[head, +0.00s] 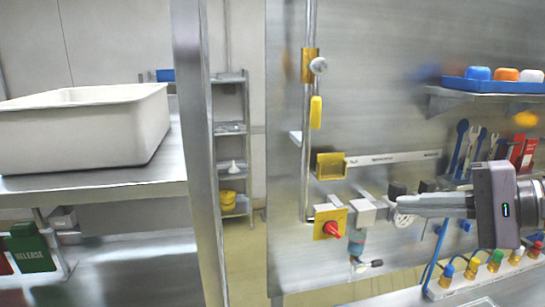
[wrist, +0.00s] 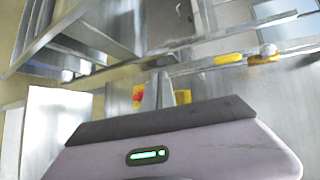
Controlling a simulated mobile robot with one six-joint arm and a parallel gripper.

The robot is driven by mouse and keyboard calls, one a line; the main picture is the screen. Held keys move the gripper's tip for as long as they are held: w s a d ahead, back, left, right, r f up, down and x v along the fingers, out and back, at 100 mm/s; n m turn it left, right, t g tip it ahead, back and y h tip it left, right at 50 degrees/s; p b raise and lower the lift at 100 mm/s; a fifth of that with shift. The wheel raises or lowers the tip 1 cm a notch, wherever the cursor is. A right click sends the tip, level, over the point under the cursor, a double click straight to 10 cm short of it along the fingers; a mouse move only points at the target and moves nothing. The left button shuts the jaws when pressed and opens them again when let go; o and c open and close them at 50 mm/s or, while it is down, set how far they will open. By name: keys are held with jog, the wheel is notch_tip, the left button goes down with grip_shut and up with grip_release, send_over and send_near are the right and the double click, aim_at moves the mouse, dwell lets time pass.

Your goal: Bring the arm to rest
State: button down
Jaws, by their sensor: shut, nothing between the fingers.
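My gripper (head: 400,203) shows at the right of the head view, its grey fingers pointing left in front of the steel panel (head: 400,100). The fingers are together with nothing held. In the wrist view the gripper (wrist: 160,78) points away from the camera, fingertips closed. In the head view the fingertips overlap the black and white fittings on the panel; I cannot tell whether they touch. The red knob on its yellow plate (head: 331,229) is to the left of the fingertips, apart from them in the picture.
A white bin (head: 85,128) stands on a steel table (head: 90,185) at the left. A vertical pipe with a yellow-handled valve (head: 316,112) runs up the panel. A shelf with a blue tray (head: 492,86) is at upper right. A rack of coloured fittings (head: 485,273) is below my gripper.

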jog(key=s+a+f+n+g+h+b, duration=0.1)
jog(key=s+a+f+g+h+b, duration=0.3)
jog(key=a+f, duration=0.85)
jog(key=s+a+f+n+h+b, duration=0.1)
jog(key=s+f+b, duration=0.3)
jog(key=f, duration=0.6)
jog(key=s+a+f+n+h+b, duration=0.1)
jog(key=s+f+n+h+b, duration=0.2)
jog(key=s+f, duration=0.3)
notch_tip(320, 180, down, 5)
jog(key=shift+a+r+t+h+b, duration=0.1)
jog(key=shift+a+t+h+b, duration=0.25)
jog(key=shift+b, duration=0.2)
jog(key=shift+d, duration=0.1)
